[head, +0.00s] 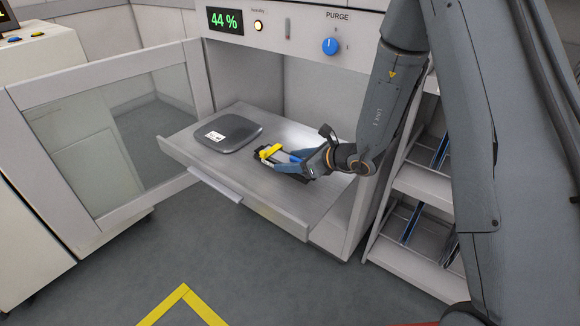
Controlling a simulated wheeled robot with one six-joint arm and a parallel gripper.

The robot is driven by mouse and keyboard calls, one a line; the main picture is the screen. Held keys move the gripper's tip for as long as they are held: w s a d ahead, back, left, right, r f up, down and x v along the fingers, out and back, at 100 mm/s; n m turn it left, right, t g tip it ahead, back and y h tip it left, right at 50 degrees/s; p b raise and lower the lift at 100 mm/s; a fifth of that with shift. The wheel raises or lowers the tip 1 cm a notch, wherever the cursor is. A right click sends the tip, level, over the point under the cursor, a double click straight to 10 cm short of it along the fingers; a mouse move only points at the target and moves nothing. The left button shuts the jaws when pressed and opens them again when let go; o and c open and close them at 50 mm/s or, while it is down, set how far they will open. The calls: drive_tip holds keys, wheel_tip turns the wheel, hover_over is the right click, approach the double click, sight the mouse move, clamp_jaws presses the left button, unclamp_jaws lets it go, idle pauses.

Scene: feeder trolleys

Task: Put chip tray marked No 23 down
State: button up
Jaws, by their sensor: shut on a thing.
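My gripper (288,163) reaches in from the right over the pulled-out metal shelf (197,165) of the cabinet. It is shut on a small dark thing with a yellow part (269,151), which looks like the chip tray; no number on it can be read. The blue and dark gripper parts hide much of it. It is low over the right half of the shelf; I cannot tell whether it touches. A flat dark grey case (229,132) with a small white label lies on the shelf to the left, apart from the gripper. Its label is too small to read.
The cabinet's glazed door (115,135) stands open at the left. A rack with blue-edged slots (420,200) stands close on the right. Bare shelf lies in front of the grey case.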

drive_tip(key=shift+f, duration=1.1)
drive_tip(key=shift+f, duration=0.15)
drive_tip(key=o, duration=1.1)
drive_tip(key=shift+o, duration=0.2)
